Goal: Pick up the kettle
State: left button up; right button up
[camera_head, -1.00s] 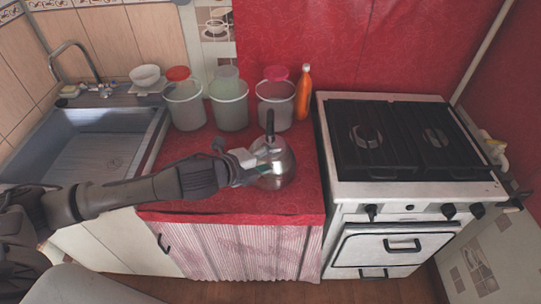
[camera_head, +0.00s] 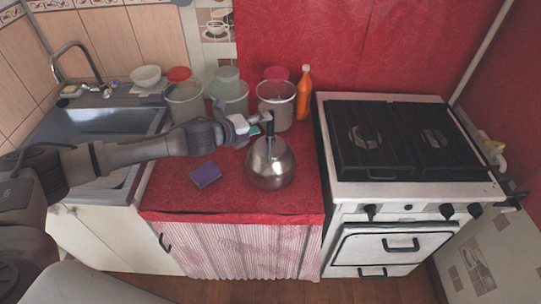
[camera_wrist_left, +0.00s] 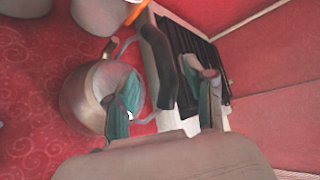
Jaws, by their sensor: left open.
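The kettle (camera_head: 270,168) is a round, shiny metal pot with a dark upright handle. It stands on the red counter between the sink and the stove. My left gripper (camera_head: 262,121) is open at the top of the kettle, by its handle. In the left wrist view, the kettle's body (camera_wrist_left: 78,98) is at left, partly hidden by one finger. The dark handle (camera_wrist_left: 156,58) shows between the two green-padded fingers of the gripper (camera_wrist_left: 165,100); I cannot tell whether they touch it. My right gripper is not in view.
Several lidded containers (camera_head: 275,98) and an orange bottle (camera_head: 303,92) stand behind the kettle. A purple sponge (camera_head: 206,174) lies to its left. The stove (camera_head: 405,140) is on the right, the sink (camera_head: 95,125) on the left. The counter's front is clear.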

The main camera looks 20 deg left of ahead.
pick_arm(q)
jog(key=p+x, duration=0.1)
jog(key=x, duration=0.4)
jog(key=shift+w+d+r, duration=0.1)
jog(key=shift+d, duration=0.1)
jog(key=shift+c, duration=0.9)
grip_shut()
jog(key=shift+r, duration=0.15)
